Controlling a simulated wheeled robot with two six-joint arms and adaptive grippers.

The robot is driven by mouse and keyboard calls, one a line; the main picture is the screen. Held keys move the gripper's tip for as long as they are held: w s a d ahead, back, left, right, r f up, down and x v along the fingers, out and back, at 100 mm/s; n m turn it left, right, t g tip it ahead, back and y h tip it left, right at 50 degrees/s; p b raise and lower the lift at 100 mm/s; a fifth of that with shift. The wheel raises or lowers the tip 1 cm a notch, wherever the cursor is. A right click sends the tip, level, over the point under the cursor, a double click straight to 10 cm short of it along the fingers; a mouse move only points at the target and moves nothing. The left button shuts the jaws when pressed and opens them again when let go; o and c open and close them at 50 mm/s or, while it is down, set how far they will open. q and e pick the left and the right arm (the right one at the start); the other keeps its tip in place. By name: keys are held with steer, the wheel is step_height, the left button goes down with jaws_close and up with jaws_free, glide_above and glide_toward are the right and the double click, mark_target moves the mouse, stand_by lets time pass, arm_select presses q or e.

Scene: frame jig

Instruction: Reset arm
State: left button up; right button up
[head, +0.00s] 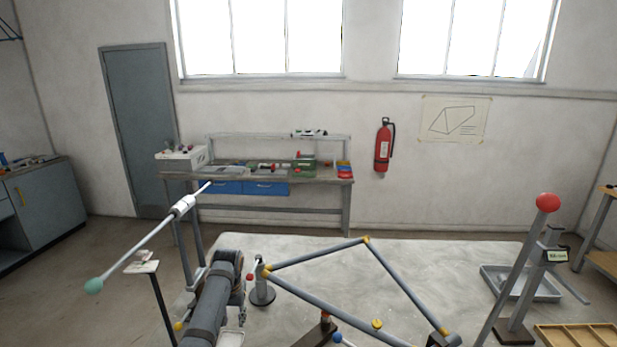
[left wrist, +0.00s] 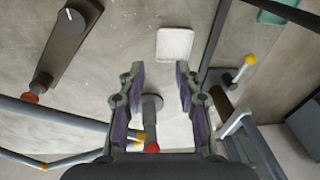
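In the head view my left gripper (head: 240,305) shows partly behind my dark forearm, pointing down. A short dark post (left wrist: 152,104) and a red ball (left wrist: 152,146) show between and below the fingers; I cannot tell whether they touch the gripper. A grey triangular tube frame (head: 320,254) with yellow joints stands right of the gripper. A tall tilted grey lever (head: 520,262) with a red ball (head: 547,202) stands at the right. My right gripper is not in view.
A long rod (head: 145,243) with a teal ball end rises at the left. A grey tray (head: 518,290) and a wooden divided tray (head: 580,336) lie at the right. A white square plate (left wrist: 175,45) lies beyond the fingers. A workbench (head: 270,178) stands at the back wall.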

arm_select(q)
steer(key=s+a+f, duration=0.3)
steer(key=s+f, duration=0.4)
steer(key=s, duration=0.1)
steer(key=s+r+m+t, duration=0.1)
steer(key=s+r, duration=0.1)
steer(key=s, duration=1.1)
steer(key=s+r+t, duration=0.2)
steer(key=s, duration=1.1)
steer(key=s+a+f+g+b, duration=0.1)
steer(key=s+f+b, duration=0.15)
steer(key=f, duration=1.45)
steer(key=s+a+f+g+b, duration=0.15)
steer(key=f+b, duration=0.25)
steer(key=f, duration=1.4)
steer(key=s+a+f+b, duration=0.1)
steer(key=s+f+b, duration=0.2)
steer(key=s+f, duration=1.3)
steer(key=shift+s+f+n, duration=0.25)
steer(key=shift+f+n, duration=0.05)
steer(key=shift+f, duration=0.65)
